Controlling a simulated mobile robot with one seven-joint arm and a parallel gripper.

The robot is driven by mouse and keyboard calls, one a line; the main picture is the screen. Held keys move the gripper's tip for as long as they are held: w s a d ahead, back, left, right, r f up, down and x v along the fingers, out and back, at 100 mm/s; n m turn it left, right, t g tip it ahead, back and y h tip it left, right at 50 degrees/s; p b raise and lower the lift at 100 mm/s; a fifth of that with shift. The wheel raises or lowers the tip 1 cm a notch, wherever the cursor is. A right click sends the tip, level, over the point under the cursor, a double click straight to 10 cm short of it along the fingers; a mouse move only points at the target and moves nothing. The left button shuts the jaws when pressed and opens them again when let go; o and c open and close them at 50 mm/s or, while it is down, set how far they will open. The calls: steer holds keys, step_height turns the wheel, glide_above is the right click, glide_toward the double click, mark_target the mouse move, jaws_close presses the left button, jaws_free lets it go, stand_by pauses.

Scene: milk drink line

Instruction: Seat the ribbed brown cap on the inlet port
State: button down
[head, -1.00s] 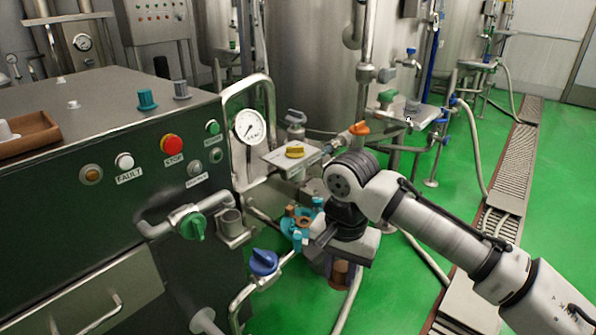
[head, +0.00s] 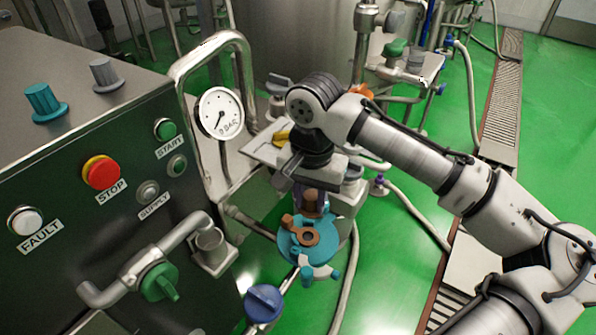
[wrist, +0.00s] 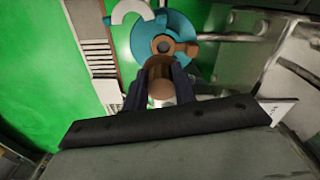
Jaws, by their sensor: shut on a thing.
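My gripper (head: 311,192) is shut on the ribbed brown cap (head: 313,204) and holds it pointing down. In the wrist view, the cap (wrist: 160,78) sits between the two dark fingers. Just beyond it is a round teal housing (head: 318,252) with a brown ring-like fitting (head: 304,237) around a dark opening, probably the inlet port. In the head view, the cap is above and slightly behind this opening. In the wrist view, its end overlaps the near edge of the fitting (wrist: 164,46). I cannot tell whether they touch.
A blue-handled valve (head: 264,303) stands in front of the housing. A green-handled valve (head: 160,281) and a grey cup-like fitting (head: 210,246) are to the left. A pressure gauge (head: 220,113) and bent pipe rise behind.

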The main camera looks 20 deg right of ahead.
steer(key=shift+w, duration=0.45)
steer(key=shift+s+f+b, duration=0.1)
steer(key=shift+f+b, duration=0.55)
steer(key=shift+b, duration=0.1)
steer(key=b, duration=0.6)
glide_above(308, 237)
step_height(308, 237, down, 6)
steer(key=shift+r, duration=0.25)
steer(key=shift+f+b, duration=0.3)
steer(key=shift+f, duration=0.75)
steer(key=shift+f, duration=0.55)
steer(key=c, duration=1.1)
jaws_free()
steer(key=shift+o, duration=0.2)
